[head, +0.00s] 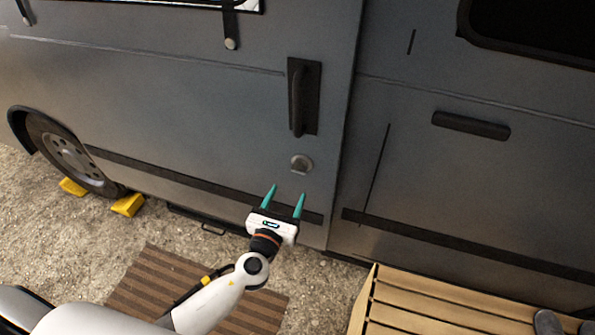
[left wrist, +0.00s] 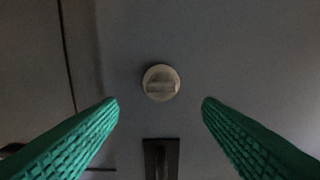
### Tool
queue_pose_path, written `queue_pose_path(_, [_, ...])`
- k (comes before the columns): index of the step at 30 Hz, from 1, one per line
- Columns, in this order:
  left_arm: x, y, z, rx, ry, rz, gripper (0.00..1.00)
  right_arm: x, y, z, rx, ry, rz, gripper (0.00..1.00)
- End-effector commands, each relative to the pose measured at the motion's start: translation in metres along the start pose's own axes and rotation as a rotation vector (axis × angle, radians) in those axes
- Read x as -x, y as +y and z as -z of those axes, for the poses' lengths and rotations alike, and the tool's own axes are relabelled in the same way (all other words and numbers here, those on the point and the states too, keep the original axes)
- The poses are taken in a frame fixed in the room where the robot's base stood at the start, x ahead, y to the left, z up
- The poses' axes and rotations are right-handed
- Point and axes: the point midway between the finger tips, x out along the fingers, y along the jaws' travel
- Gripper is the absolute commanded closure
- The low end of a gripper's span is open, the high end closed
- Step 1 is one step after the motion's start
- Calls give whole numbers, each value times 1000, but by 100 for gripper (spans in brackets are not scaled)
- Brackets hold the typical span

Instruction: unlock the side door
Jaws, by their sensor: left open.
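The side door (head: 230,120) of the grey van is closed. Its black vertical handle (head: 297,98) is on a dark plate near the door's right edge. A round metal lock knob (head: 302,163) sits just below the handle. In the left wrist view the knob (left wrist: 161,83) is centred ahead, its raised grip bar lying about level across the picture. My left gripper (head: 284,190) is open and empty, its two teal fingers pointing up toward the knob from just below it. In the wrist view the fingers (left wrist: 160,103) are spread either side, apart from the knob. My right gripper is not in view.
A striped brown mat (head: 150,285) lies on the gravel below the door. A slatted wooden platform (head: 430,305) stands at the lower right. Yellow chocks (head: 128,205) hold the wheel (head: 70,155) at left. A second dark handle (head: 471,125) is on the right panel.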

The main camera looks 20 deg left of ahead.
Motion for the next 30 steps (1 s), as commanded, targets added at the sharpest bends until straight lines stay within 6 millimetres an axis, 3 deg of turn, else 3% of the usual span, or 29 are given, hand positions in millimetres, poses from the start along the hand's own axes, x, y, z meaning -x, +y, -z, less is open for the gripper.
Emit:
queue_pose_path(6, [-47, 0, 1, 3, 0, 1, 40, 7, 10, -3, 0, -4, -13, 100])
queue_pose_path(12, [-75, 0, 0, 4, -2, 1, 40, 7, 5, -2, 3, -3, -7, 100])
queue_pose_path(25, [-86, 0, -1, 5, -3, 0, 40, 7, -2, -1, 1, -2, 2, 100])
queue_pose_path(26, [-86, 0, -1, 5, -3, 0, 42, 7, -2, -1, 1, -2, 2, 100])
queue_pose_path(30, [-86, 0, -1, 5, -3, 0, 65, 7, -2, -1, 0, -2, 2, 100])
